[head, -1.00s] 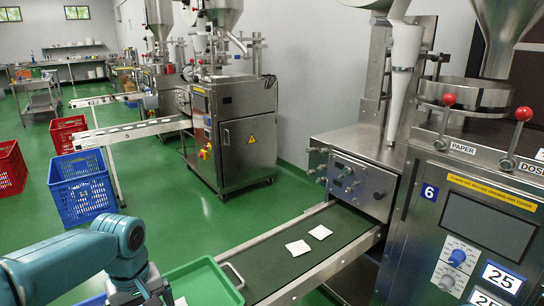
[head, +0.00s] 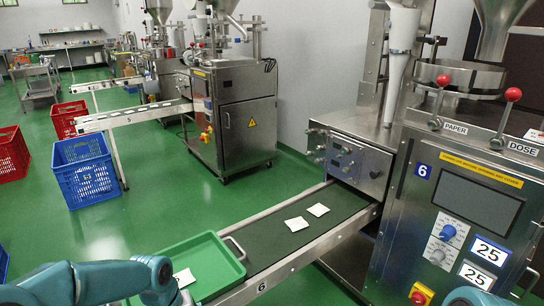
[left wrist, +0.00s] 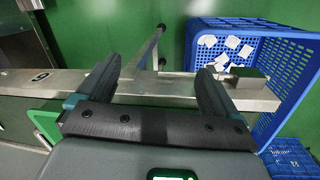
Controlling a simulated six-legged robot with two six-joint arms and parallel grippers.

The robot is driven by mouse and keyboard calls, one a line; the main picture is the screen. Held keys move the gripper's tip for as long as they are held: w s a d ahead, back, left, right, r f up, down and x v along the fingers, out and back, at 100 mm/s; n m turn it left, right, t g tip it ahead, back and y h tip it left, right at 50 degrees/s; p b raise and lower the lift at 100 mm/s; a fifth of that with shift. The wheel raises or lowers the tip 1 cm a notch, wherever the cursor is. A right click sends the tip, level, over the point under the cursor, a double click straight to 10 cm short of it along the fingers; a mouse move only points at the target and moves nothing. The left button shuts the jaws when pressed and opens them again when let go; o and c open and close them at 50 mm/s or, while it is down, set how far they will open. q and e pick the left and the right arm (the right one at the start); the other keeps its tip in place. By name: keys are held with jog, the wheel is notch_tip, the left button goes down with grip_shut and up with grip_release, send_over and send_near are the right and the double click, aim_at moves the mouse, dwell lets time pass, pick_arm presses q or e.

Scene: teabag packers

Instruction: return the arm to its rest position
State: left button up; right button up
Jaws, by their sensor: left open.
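My left arm comes in at the bottom left of the head view. My left gripper (head: 178,297) is at the bottom edge there, partly cut off, beside the green tray (head: 222,245). In the left wrist view the left gripper (left wrist: 160,70) is open, with nothing between its two dark fingers, above a metal rail (left wrist: 150,90). A small teal part of my right arm shows at the bottom right of the head view; its gripper is out of view.
A white teabag (head: 184,277) lies in the tray. Two teabags (head: 296,224) (head: 318,210) lie on the belt (head: 290,245) of machine 6 (head: 450,190). In the left wrist view, a blue crate (left wrist: 285,40) holds several teabags. Green floor is open between the machines.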

pick_arm(q)
jog(key=s+d+f+m+h, duration=0.1)
jog(key=s+d+f, duration=0.3)
jog(key=s+f, duration=0.5)
jog(key=s+d+f+m+h, duration=0.15)
jog(key=s+d+f, duration=0.25)
jog(key=s+f, duration=0.6)
notch_tip(320, 180, up, 15)
jog(key=p, duration=1.4)
jog(key=shift+s+f+p, duration=0.15)
jog(key=shift+p, duration=0.2)
